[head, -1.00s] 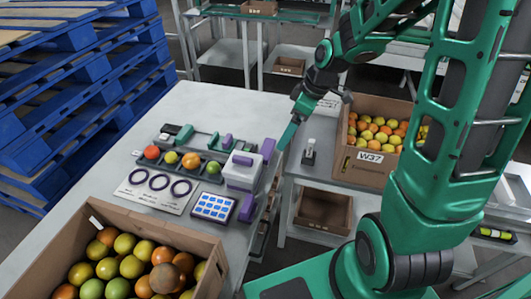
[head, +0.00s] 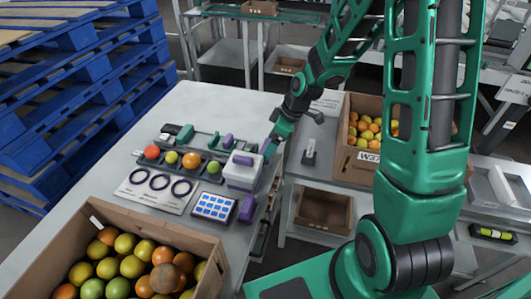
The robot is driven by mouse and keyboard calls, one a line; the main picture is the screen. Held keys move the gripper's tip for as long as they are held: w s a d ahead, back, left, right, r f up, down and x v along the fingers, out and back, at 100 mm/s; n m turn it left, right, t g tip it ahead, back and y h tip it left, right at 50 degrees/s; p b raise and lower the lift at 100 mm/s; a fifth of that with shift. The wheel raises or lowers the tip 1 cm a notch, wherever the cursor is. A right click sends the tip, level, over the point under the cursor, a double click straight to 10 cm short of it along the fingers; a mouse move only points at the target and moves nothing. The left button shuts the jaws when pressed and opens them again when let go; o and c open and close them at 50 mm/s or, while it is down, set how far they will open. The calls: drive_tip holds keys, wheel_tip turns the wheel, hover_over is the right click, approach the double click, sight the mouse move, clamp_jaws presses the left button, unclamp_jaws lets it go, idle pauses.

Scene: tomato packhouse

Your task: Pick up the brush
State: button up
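My gripper (head: 271,146) is above the right edge of the grey table, at the end of my green arm. It is close to the white box (head: 240,178) with purple parts. The fingers are small and partly merge with the purple part (head: 265,147) beside the box, so I cannot tell whether they touch it or are open. No item is clearly recognisable as the brush. A small dark and pale item (head: 309,153) lies on the bench to the right, apart from my gripper. Other small green and purple items (head: 227,141) lie behind the box.
A dark tray (head: 212,158) of several fruits and a plate with three rings (head: 156,190) lie left of the box. A blue-squared pad (head: 213,207) lies in front. Fruit cartons stand at front left (head: 190,236) and right (head: 345,167). The table's back left is clear.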

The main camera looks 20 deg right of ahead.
drive_tip(key=shift+x, duration=1.15)
drive_tip(key=shift+c, duration=0.6)
drive_tip(key=c, duration=0.6)
drive_tip(key=shift+r, duration=0.1)
wheel_tip(320, 180, up, 10)
drive_tip(key=shift+f, duration=0.1)
